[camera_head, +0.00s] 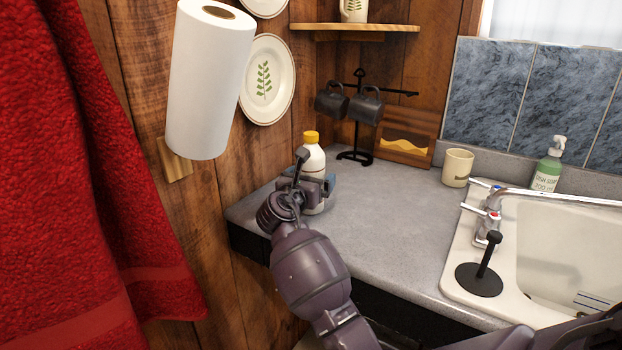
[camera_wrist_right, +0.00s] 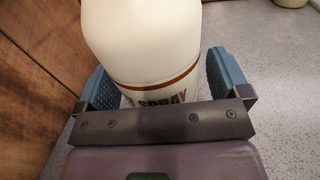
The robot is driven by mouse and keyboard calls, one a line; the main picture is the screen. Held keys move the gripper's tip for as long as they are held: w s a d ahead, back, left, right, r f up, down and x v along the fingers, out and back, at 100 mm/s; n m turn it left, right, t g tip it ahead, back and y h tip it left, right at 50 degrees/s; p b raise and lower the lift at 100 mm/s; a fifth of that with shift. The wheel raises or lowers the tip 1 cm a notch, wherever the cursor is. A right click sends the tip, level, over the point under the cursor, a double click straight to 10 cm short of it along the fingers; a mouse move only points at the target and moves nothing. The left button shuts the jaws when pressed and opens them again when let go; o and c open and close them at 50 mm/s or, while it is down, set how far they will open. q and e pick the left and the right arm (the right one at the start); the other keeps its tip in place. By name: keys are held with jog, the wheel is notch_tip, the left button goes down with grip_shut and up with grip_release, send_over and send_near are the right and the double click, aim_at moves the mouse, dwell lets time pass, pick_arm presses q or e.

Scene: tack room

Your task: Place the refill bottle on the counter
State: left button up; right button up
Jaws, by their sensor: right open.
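The refill bottle (camera_head: 313,160) is white with a yellow cap. It stands upright at the left end of the grey counter (camera_head: 390,225), near the wood wall. My right gripper (camera_head: 312,186) is at the bottle's lower body and hides part of it. In the right wrist view the bottle (camera_wrist_right: 150,45) shows a brown band and the word SPRAY. The blue-padded fingers of the open right gripper (camera_wrist_right: 165,80) lie on either side of it; whether either pad touches it is hard to tell. My left gripper is not in view.
A black mug stand (camera_head: 360,120) with dark mugs is behind the bottle. A beige cup (camera_head: 457,167), green soap bottle (camera_head: 548,172) and sink (camera_head: 535,240) are to the right. A paper towel roll (camera_head: 208,80) and red towel (camera_head: 90,180) hang left. The counter's middle is clear.

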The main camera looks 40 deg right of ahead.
jog(key=shift+s+a+r, duration=0.1)
jog(key=shift+a, duration=0.1)
jog(key=p+v, duration=0.1)
jog(key=v, duration=1)
jog(key=shift+s+a, duration=0.2)
